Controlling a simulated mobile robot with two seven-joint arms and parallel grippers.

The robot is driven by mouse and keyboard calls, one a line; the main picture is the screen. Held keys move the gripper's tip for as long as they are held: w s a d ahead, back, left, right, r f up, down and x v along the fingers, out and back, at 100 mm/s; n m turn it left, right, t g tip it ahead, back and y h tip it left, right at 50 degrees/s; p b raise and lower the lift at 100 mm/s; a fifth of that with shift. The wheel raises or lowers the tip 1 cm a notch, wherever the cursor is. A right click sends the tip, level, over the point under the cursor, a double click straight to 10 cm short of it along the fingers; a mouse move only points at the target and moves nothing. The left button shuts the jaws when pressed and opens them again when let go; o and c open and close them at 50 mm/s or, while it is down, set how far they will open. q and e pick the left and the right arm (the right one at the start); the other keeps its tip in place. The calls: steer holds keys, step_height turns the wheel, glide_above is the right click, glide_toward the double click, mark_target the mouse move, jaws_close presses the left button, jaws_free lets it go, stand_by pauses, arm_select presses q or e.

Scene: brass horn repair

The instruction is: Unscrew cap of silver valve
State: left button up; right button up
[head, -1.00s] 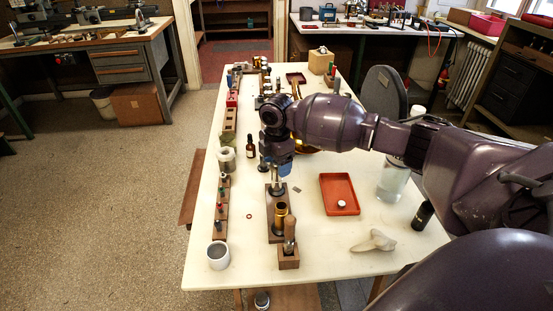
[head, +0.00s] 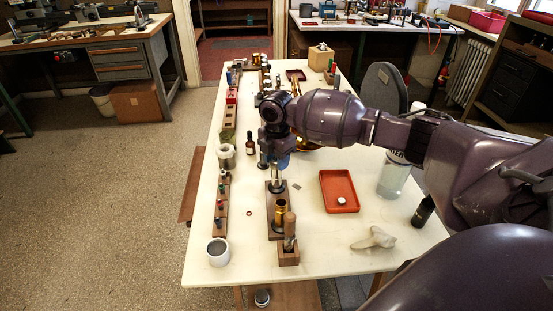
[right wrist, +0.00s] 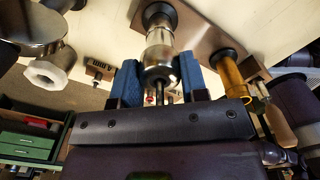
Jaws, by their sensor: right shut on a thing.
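The silver valve (head: 275,183) stands upright on a brown wooden block (head: 271,201) near the middle of the table. It also shows in the right wrist view (right wrist: 160,42), its upper end between two blue fingers. My right gripper (right wrist: 160,82) is shut on the top end of the silver valve, where the cap sits. In the head view the right gripper (head: 275,163) points down over the valve and its wrist partly hides it. The seam between cap and body is too small to tell. My left gripper is not in view.
A brass valve (head: 280,214) stands close by on the same block. A red tray (head: 325,202) to the right holds a small round pale piece (head: 341,201). A brown bottle (head: 251,145), a grey cup (head: 218,251) and a pale cloth (head: 372,238) are around.

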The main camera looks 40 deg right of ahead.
steer(key=shift+n, duration=1.2)
steer(key=shift+n, duration=0.3)
steer(key=shift+n, duration=0.4)
steer(key=n, duration=0.4)
steer(key=shift+b, duration=0.4)
